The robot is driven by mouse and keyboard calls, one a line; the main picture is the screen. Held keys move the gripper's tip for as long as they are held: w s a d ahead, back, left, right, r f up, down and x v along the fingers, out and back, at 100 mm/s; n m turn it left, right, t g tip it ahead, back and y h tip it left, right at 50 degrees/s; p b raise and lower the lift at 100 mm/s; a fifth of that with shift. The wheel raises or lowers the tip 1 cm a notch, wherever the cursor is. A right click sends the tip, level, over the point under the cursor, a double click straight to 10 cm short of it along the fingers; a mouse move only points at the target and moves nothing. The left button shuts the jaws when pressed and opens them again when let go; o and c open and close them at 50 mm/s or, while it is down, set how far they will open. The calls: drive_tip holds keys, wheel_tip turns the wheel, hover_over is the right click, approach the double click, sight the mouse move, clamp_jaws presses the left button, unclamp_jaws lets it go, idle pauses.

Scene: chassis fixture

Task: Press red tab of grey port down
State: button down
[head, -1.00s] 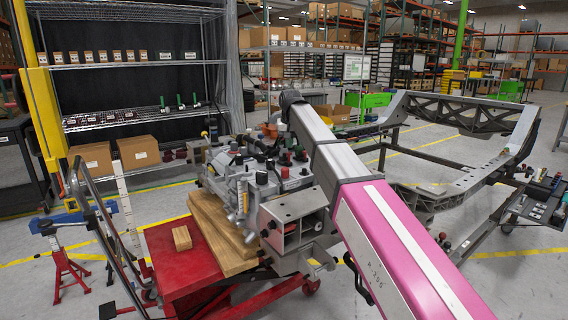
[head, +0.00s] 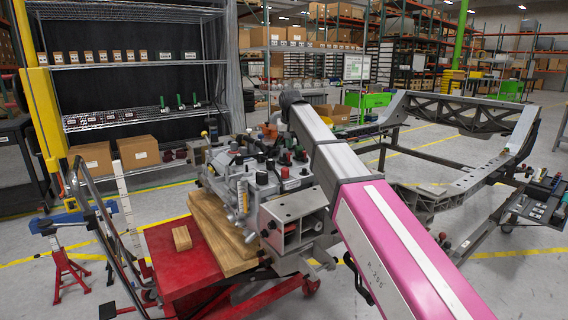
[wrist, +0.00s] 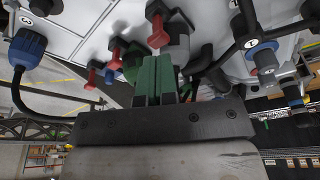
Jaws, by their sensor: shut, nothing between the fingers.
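In the wrist view my gripper (wrist: 156,62) is shut, its green fingers pressed together with nothing between them. A red tab (wrist: 158,34) on a dark mount is just beyond the fingertips, almost in line with them. I cannot tell whether they touch it. A grey port (wrist: 180,46) is right behind this tab and is partly hidden by the fingers. Other red tabs, one at the left (wrist: 92,76) and one beside a green port (wrist: 111,72), are left of the fingers. In the head view my arm hides the gripper and these tabs.
A blue connector (wrist: 28,46) with a black cable is at the left of the wrist view. Cabled connectors with number labels, one blue-ringed (wrist: 265,60), are at the right. In the head view the unit (head: 240,180) sits on wooden blocks (head: 222,232) over a red cart (head: 185,262).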

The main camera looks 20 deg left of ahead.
drive_tip(key=shift+s+x, duration=0.15)
drive_tip(key=shift+x, duration=0.55)
drive_tip(key=shift+s+x, duration=0.15)
drive_tip(key=shift+x, duration=0.5)
idle(0.5)
drive_tip(key=shift+d, duration=0.1)
drive_tip(key=shift+w+a+v, duration=0.1)
drive_tip(key=shift+w+v, duration=0.15)
drive_tip(key=shift+v, duration=0.85)
drive_tip(key=shift+w+a+v, duration=0.1)
drive_tip(key=shift+w+v, duration=0.15)
drive_tip(key=shift+v, duration=0.85)
drive_tip(key=shift+w+a+v, duration=0.1)
drive_tip(key=shift+w+v, duration=0.15)
drive_tip(key=shift+v, duration=0.85)
drive_tip(key=shift+r, duration=0.2)
